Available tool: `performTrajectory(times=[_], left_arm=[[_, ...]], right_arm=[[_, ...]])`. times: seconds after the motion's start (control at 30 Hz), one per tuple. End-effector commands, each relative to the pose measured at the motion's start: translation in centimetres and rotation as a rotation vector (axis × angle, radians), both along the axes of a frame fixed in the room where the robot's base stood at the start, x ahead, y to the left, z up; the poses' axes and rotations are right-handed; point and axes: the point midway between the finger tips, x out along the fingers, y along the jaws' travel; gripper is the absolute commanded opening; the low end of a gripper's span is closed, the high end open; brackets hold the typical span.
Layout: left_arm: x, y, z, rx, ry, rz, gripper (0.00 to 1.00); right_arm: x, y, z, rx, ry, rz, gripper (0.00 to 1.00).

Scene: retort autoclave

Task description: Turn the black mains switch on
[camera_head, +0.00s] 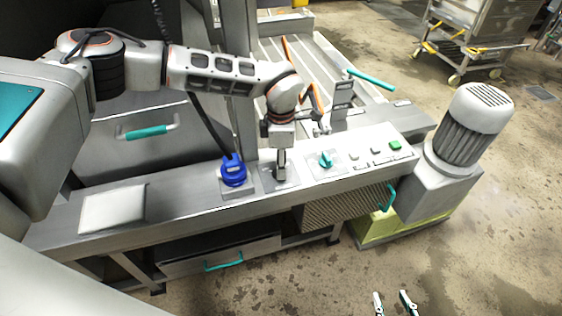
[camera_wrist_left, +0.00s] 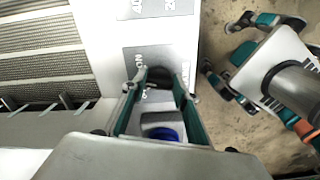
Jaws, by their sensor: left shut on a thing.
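My left gripper (camera_head: 281,174) points down at a grey plate (camera_head: 268,184) on the control panel, between the blue plug and the teal knob. In the left wrist view, the black mains switch (camera_wrist_left: 160,74) sits between the fingers of the left gripper, which are shut on it. The letters "ON" show on the plate beside it. The exact angle of the switch is hard to tell. In the head view the gripper hides the switch. My right gripper (camera_head: 393,303) is open and empty, low over the floor at the bottom edge.
A blue plug with a dark cable (camera_head: 234,171) stands close left of the left gripper. A teal knob (camera_head: 326,159) and a green button (camera_head: 395,145) are to its right. A motor (camera_head: 475,125) stands at the panel's right end. The floor in front is open.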

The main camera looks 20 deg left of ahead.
Motion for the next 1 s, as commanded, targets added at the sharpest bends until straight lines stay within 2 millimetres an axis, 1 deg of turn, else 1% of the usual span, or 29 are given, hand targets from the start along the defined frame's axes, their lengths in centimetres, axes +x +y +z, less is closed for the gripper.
performTrajectory(times=[0.2,0.5,0.7,1.0], left_arm=[[-0.1,0.0,0.2,0.000,0.000,-0.196,0.07],[-0.2,0.0,0.1,0.000,-0.001,-0.404,0.07],[-0.3,0.0,0.1,0.001,0.000,-0.483,0.07],[-0.3,0.0,0.0,0.000,0.000,-0.525,0.08]], right_arm=[[0.0,0.0,0.6,0.000,0.000,0.000,0.40],[0.0,0.0,1.1,0.000,-0.001,0.001,0.40],[0.0,0.0,1.3,0.000,-0.001,0.001,0.40],[0.1,0.0,1.3,0.000,-0.001,0.001,0.40]])
